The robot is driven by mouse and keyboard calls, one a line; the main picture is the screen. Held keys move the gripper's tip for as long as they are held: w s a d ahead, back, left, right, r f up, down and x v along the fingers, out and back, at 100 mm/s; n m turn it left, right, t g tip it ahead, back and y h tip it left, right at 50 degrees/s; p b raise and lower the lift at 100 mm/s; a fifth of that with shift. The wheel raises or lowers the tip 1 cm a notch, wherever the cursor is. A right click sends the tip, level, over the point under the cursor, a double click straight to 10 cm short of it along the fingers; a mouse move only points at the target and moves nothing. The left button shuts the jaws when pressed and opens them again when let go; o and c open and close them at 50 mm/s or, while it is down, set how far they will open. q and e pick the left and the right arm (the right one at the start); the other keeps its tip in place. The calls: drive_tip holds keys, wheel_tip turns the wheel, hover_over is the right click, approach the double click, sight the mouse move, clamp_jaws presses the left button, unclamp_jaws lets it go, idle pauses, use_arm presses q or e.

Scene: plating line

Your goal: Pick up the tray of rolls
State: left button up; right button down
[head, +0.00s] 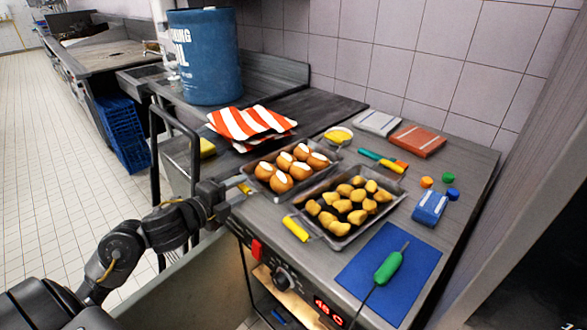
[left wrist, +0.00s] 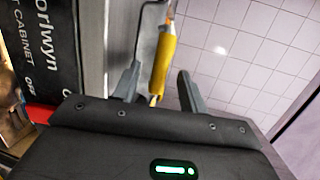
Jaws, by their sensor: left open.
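The tray of rolls (head: 271,197) is a grey metal tray holding several brown rolls with white tops. It rests on the counter, left of a second tray. Its yellow handle (head: 244,188) sticks out toward my left gripper (head: 232,190). In the left wrist view my left gripper (left wrist: 157,88) is open, with the yellow handle (left wrist: 163,65) between its fingers and not clamped. In the head view the arm partly hides the fingertips. My right gripper is not in view.
A tray of yellow potato-like pieces (head: 342,237) with a yellow handle (head: 295,229) stands close on the right. Red-striped cloth (head: 252,122) and a blue drum (head: 205,58) are behind. A blue mat (head: 365,275) with a green-handled tool (head: 388,268) lies in front. A black rail (head: 153,145) stands left.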

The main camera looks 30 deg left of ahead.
use_arm(q)
drive_tip(key=x, duration=0.4)
clamp_jaws()
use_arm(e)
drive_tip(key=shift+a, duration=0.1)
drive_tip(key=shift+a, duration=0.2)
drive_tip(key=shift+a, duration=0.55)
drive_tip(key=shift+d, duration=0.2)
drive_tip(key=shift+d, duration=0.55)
